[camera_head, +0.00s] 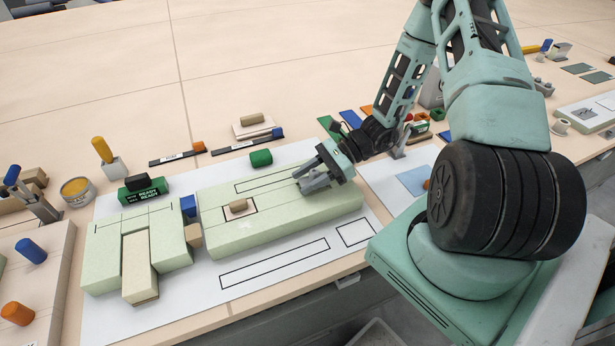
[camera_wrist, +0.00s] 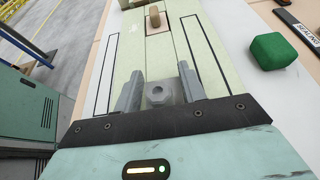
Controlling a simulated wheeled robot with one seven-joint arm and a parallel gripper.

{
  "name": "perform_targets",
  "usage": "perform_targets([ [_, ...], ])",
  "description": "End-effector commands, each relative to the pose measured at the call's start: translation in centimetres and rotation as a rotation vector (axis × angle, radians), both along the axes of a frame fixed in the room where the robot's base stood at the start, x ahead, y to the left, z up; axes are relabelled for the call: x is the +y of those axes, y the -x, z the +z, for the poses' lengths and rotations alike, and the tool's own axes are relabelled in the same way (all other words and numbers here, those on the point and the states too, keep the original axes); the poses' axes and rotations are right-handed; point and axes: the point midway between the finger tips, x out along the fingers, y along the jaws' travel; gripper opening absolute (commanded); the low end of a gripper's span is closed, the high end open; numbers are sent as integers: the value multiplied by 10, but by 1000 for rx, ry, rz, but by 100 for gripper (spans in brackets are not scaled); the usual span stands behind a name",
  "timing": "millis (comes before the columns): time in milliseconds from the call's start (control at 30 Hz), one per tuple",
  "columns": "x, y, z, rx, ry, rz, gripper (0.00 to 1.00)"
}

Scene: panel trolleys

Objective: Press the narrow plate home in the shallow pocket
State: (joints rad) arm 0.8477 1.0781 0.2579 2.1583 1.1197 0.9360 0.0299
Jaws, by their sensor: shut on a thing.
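A long pale green block (camera_head: 285,222) lies on a white sheet. A small plate with a wooden knob (camera_head: 238,206) sits within a dark outline on its top; the knob also shows in the wrist view (camera_wrist: 154,15). My gripper (camera_head: 315,182) is low over the block's right part. In the wrist view, its grey fingers (camera_wrist: 159,92) stand on either side of a grey hexagonal piece (camera_wrist: 157,95) and are shut on it. A pale narrow strip (camera_wrist: 160,58) runs ahead of the fingers; I cannot tell whether it is the narrow plate or the pocket floor. The contact underneath is hidden.
A second pale green block with a channel (camera_head: 105,245) and a cream bar (camera_head: 138,265) stands at the left. A blue block (camera_head: 188,206) and tan block (camera_head: 193,235) stand between them. A green block (camera_head: 261,158) lies behind. The outlined sheet in front (camera_head: 275,262) is clear.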

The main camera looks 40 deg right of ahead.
Motion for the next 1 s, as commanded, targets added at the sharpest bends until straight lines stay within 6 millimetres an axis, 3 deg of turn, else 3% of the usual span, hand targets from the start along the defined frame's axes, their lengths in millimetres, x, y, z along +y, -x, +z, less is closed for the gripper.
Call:
perform_targets([
  [600, 0, 0, -16, 0, -1, 0, 11],
  [633, 0, 0, -15, 0, 0, 0, 49],
  [700, 0, 0, -15, 0, 0, 1, 66],
  [1000, 0, 2, -15, 3, 1, 2, 66],
])
